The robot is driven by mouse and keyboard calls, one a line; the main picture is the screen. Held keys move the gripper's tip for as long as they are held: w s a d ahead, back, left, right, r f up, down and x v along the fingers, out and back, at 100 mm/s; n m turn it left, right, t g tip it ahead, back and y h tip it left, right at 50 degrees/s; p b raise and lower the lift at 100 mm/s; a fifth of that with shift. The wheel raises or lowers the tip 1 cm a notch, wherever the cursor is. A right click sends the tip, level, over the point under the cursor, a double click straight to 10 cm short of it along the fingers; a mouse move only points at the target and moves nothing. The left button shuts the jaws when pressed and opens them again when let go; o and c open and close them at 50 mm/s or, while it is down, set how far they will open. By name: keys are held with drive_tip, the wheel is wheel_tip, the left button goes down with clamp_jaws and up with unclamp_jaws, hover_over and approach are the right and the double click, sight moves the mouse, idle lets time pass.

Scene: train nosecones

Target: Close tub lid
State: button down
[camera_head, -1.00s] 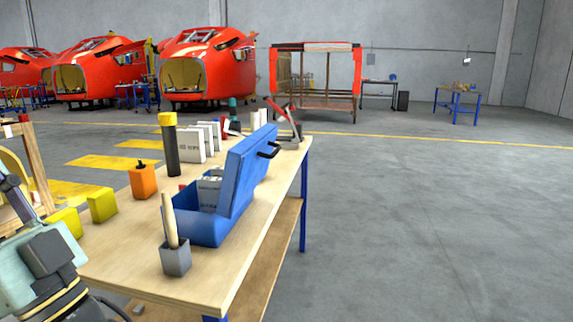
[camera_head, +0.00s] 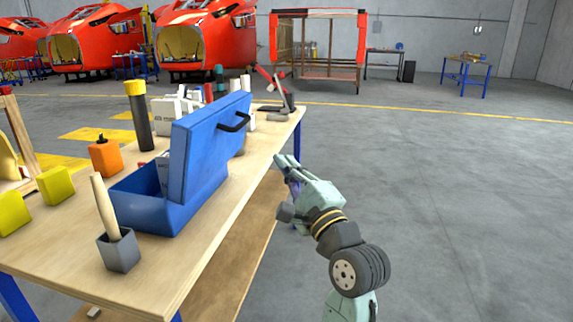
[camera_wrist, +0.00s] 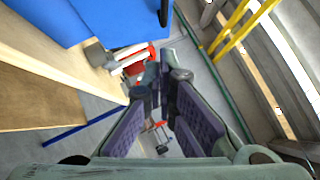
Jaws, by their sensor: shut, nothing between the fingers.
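The blue tub (camera_head: 150,208) stands on the wooden workbench. Its blue lid (camera_head: 203,150) is open, standing steeply above the tub's right side, with a black handle (camera_head: 235,122) on its outer face. My gripper (camera_head: 284,168) is shut and empty. It is off the bench's right edge, to the right of the tub and lid and apart from them. In the wrist view my gripper's fingers (camera_wrist: 160,95) point away from the camera. The blue lid (camera_wrist: 112,18) is at the top left of that view, with part of the handle (camera_wrist: 164,12) at the top edge.
On the bench (camera_head: 185,262) are a grey holder (camera_head: 119,252) with a wooden-handled tool, an orange container (camera_head: 105,158), yellow blocks (camera_head: 57,186) and a black-and-yellow cylinder (camera_head: 139,115). More items stand behind the lid. The floor to the right is clear.

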drive_tip(key=w+a+r+p, duration=0.2)
drive_tip(key=w+a+r, duration=0.1)
drive_tip(key=w+a, duration=0.2)
drive_tip(key=shift+p+x, duration=0.3)
drive_tip(key=shift+x, duration=0.7)
drive_tip(key=shift+a+r, duration=0.1)
drive_tip(key=shift+r, duration=0.1)
